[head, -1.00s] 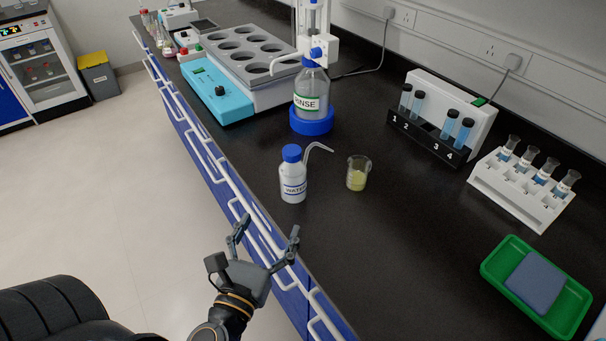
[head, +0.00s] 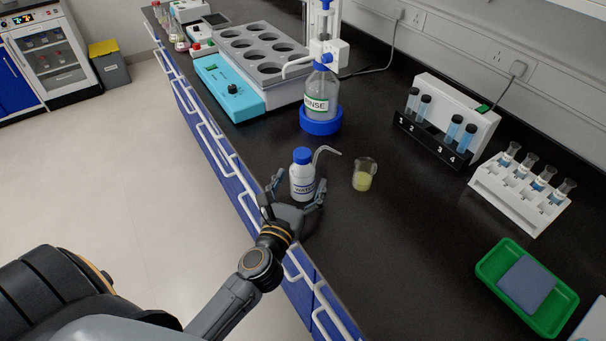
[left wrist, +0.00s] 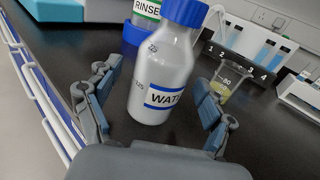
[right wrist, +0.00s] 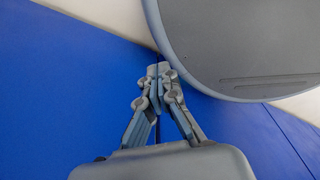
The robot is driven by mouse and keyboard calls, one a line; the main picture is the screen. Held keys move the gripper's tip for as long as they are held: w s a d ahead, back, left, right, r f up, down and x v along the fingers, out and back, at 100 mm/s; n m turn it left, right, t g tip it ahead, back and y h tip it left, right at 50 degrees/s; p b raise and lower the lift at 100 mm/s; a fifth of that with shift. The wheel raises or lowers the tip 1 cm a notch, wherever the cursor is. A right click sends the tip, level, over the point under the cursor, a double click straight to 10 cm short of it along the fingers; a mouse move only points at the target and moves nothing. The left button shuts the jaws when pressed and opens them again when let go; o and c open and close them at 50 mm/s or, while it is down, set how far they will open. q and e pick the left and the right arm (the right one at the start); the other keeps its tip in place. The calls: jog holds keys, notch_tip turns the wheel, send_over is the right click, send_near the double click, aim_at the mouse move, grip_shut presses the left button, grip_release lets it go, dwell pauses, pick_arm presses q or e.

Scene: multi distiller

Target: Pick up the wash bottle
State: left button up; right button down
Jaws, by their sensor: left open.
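The wash bottle (head: 302,180) is white with a blue cap, a "WATER" label and a bent spout pointing right. It stands upright on the black bench near the front edge. My left gripper (head: 297,186) is open, with one finger on each side of the bottle. In the left wrist view the bottle (left wrist: 160,85) stands between the open fingers (left wrist: 152,108), with gaps visible on both sides. My right gripper (right wrist: 158,80) shows only in the right wrist view, its fingertips together with nothing between them, in front of blue cabinet panels.
A beaker of yellow liquid (head: 363,176) stands just right of the bottle. Behind are the rinse bottle (head: 319,100) in its blue base and a grey block with wells (head: 231,47). Tube racks (head: 433,145) and a green tray (head: 490,268) are at right.

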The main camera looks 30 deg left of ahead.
pick_arm(q)
jog(key=c, duration=1)
jog(key=shift+o, duration=0.2)
jog(key=shift+r, duration=0.15)
